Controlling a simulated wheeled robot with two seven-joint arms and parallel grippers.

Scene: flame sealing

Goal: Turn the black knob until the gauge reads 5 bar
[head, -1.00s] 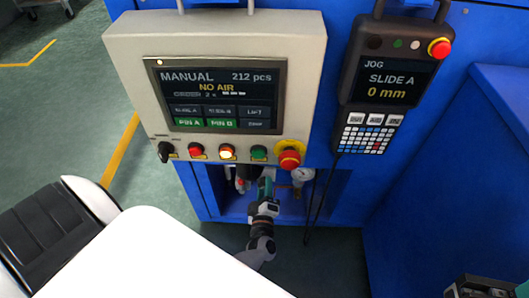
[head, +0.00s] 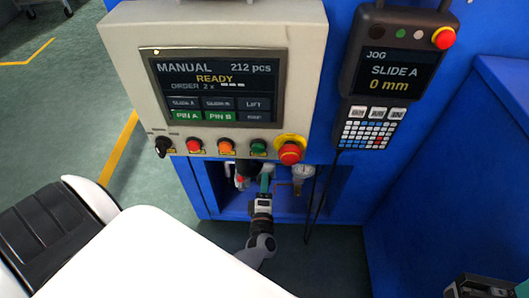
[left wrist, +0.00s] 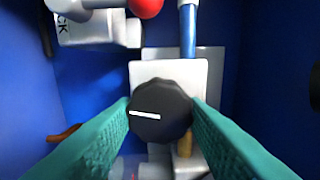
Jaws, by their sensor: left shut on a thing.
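The black knob (left wrist: 160,112), with a white line pointing left and slightly up, sits on a white regulator body (left wrist: 168,70) in the left wrist view. My left gripper (left wrist: 162,118) is shut on it, with a teal finger on each side. In the head view my left gripper (head: 265,186) reaches into the recess under the panel. The round gauge (head: 303,172) is just right of it; its needle is too small to read. My right gripper (head: 482,286) shows only in part at the bottom right corner, and its jaws cannot be made out.
The control panel (head: 125,50) hangs above the recess; its screen (head: 220,90) reads MANUAL and READY. A red emergency button (head: 289,153) sits above the gauge. A pendant (head: 352,85) hangs at the right, with its cable beside the gauge. A red ball (left wrist: 146,7) is above the knob.

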